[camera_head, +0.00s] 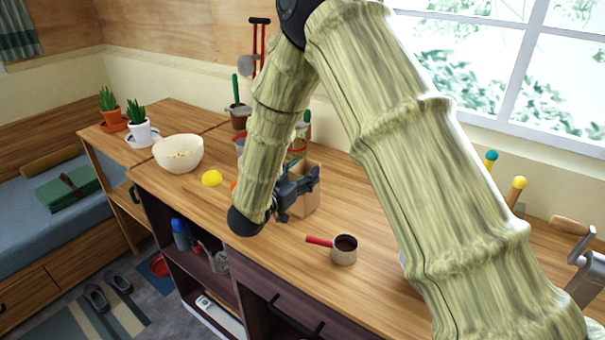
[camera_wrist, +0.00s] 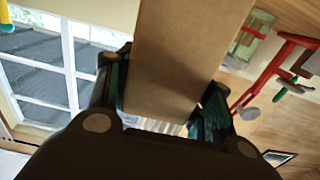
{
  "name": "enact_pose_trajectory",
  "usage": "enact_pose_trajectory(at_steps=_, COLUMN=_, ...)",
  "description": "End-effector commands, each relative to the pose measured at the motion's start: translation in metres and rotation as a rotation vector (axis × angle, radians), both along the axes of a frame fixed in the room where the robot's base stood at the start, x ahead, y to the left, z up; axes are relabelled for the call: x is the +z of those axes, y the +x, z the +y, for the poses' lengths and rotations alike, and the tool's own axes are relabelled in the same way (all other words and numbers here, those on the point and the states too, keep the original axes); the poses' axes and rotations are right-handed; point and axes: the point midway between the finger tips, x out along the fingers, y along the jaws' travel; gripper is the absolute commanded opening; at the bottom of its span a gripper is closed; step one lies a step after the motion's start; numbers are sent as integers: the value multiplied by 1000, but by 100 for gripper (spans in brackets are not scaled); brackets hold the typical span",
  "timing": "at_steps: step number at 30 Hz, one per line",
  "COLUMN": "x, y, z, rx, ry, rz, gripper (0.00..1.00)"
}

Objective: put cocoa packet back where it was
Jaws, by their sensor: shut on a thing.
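The cocoa packet (camera_head: 306,190) is a plain brown box-like packet, upright over the wooden counter behind my gripper (camera_head: 290,190). In the wrist view the packet (camera_wrist: 183,60) fills the space between the two fingers of my gripper (camera_wrist: 165,95). The fingers are shut on it from both sides. Its lower part is partly hidden by my gripper in the head view, and I cannot tell whether it touches the counter.
A small pot with a red handle (camera_head: 344,250) stands on the counter (camera_head: 255,250) in front of the packet. A lemon (camera_head: 211,178) and a cream bowl (camera_head: 178,153) are to the left. Jars stand partly hidden behind my arm. The counter's front is mostly clear.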

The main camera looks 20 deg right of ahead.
Motion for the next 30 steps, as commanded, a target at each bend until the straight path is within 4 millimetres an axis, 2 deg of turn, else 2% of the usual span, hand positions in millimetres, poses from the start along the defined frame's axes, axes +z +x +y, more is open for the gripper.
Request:
enact_pose_trajectory(at_steps=3, x=-3, y=0, z=0, rx=0, ry=0, rz=0, gripper=8)
enact_pose_trajectory(at_steps=4, x=-3, y=0, z=0, rx=0, ry=0, rz=0, gripper=57)
enact_pose_trajectory(at_steps=6, x=-2, y=0, z=0, rx=0, ry=0, rz=0, gripper=69)
enact_pose_trajectory(at_steps=7, x=-2, y=0, z=0, rx=0, ry=0, rz=0, gripper=73)
enact_pose_trajectory(at_steps=19, x=2, y=0, z=0, rx=0, ry=0, rz=0, gripper=73)
enact_pose_trajectory(at_steps=23, x=-1, y=-8, z=11, rx=1, ry=-1, rz=1, gripper=73)
enact_pose_trajectory(at_steps=30, x=-2, y=-34, z=45, rx=2, ry=-1, rz=1, gripper=73)
